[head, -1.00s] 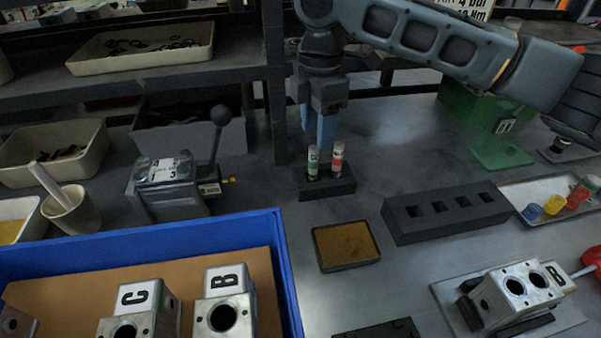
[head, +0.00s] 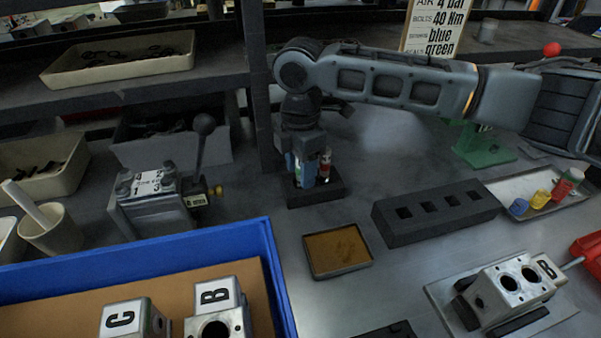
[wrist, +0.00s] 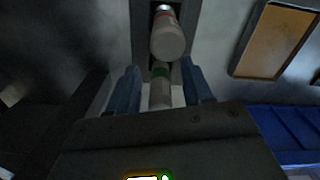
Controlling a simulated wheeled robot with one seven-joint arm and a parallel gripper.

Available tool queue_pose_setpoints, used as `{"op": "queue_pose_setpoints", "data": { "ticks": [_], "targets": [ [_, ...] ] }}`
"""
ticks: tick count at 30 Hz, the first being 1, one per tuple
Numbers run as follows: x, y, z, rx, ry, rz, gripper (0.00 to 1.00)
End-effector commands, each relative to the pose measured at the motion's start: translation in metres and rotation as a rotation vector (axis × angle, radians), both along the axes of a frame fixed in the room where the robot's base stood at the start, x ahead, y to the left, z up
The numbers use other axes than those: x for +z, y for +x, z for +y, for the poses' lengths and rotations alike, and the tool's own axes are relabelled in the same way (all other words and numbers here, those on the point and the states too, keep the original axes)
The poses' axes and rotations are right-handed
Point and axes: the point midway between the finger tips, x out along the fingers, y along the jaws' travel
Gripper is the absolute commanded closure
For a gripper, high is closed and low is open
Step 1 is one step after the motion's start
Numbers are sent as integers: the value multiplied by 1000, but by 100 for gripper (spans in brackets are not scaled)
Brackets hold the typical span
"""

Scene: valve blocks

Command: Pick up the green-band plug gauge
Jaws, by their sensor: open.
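The green-band plug gauge (wrist: 160,88) stands in a dark holder block (head: 331,192), with a grey-white body and a green ring. In the wrist view it lies between the two blue fingers of my gripper (wrist: 162,90), its lower part hidden by the gripper body. My gripper is open around it; I cannot tell whether either finger touches it. In the head view my gripper (head: 301,172) is down at the holder and mostly hides this gauge. The red-band plug gauge (head: 325,164) stands beside it in the same holder, just outside the fingers; it also shows in the wrist view (wrist: 167,38).
A tan-lined tray (head: 338,250) lies in front of the holder, and a dark block with square holes (head: 436,212) to the right. A lever fixture (head: 152,198) stands left. A blue bin (head: 272,275) with valve blocks is front left. A shelf post (head: 257,85) rises close behind.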

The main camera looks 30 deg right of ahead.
Motion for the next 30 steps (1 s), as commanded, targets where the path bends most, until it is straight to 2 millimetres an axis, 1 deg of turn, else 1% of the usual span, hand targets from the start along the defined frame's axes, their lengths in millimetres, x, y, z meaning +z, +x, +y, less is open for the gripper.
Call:
{"op": "queue_pose_setpoints", "data": {
  "ticks": [2, 18, 26, 29, 30],
  "targets": [
    [0, 0, 0, 0, 0, 0, 50],
    [0, 0, 0, 0, 0, 1, 100],
    [1, 0, 0, 0, 1, 0, 100],
    [8, 0, 0, 0, 1, 0, 100],
    [13, 0, 1, 0, 2, -1, 100]
  ]
}}
